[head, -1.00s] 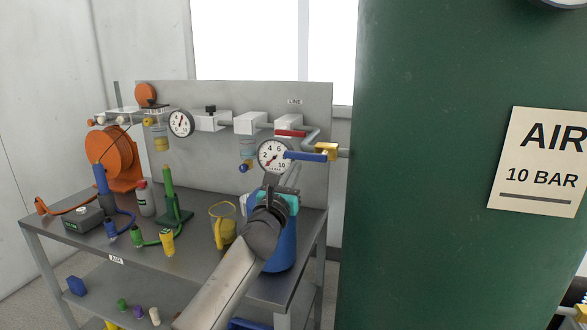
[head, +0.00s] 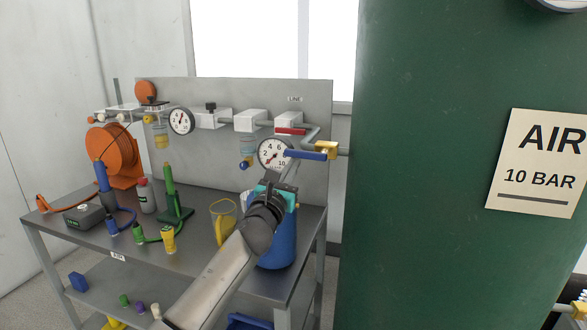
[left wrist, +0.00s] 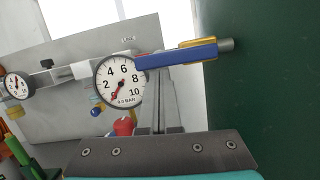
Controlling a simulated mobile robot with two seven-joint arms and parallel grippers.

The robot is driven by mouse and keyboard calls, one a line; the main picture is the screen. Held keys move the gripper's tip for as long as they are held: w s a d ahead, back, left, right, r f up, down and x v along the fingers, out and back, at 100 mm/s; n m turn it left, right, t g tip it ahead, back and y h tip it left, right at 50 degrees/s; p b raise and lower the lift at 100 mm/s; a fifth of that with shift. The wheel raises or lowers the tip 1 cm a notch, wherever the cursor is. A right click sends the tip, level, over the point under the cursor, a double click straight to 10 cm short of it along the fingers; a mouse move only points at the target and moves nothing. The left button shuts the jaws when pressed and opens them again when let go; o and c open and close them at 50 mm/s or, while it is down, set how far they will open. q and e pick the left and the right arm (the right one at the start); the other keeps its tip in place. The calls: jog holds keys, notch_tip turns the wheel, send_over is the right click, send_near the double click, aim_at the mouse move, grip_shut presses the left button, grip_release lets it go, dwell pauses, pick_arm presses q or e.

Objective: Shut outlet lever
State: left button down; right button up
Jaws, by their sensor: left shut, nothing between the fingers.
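A blue lever (head: 306,155) sits on a brass valve (head: 326,148) in the pipe beside the green tank. It points left from the valve, roughly level. In the left wrist view the blue lever (left wrist: 178,57) crosses the upper middle, with the brass valve (left wrist: 203,43) at its right end. My left gripper (head: 290,170) is shut and empty, its fingers just below the lever in the picture. The fingers (left wrist: 158,115) also show below the lever in the left wrist view; I cannot tell whether they touch it. My right gripper is not in view.
A round gauge (head: 273,154) is left of the lever. A red lever (head: 290,131) is above on the panel (head: 230,95). The green tank (head: 430,200) fills the right side. A workbench (head: 190,240) with bottles, fittings and a blue container (head: 279,245) stands below.

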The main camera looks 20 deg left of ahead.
pick_arm(q)
jog(key=shift+r, duration=0.15)
jog(key=m+p, duration=0.1)
jog(key=r+m+p, duration=0.1)
jog(key=shift+a+r+m+h, duration=0.2)
jog(key=shift+m+h, duration=0.1)
jog(key=shift+h, duration=0.1)
jog(key=d+r+m+g+h+p, duration=0.2)
jog(key=r+m+p, duration=0.4)
jog(key=m+p, duration=0.9)
jog(key=shift+d+r+g+h+p, duration=0.4)
jog(key=shift+d+g+p, duration=0.45)
jog(key=shift+p, duration=1.3)
jog(key=shift+s+d, duration=0.1)
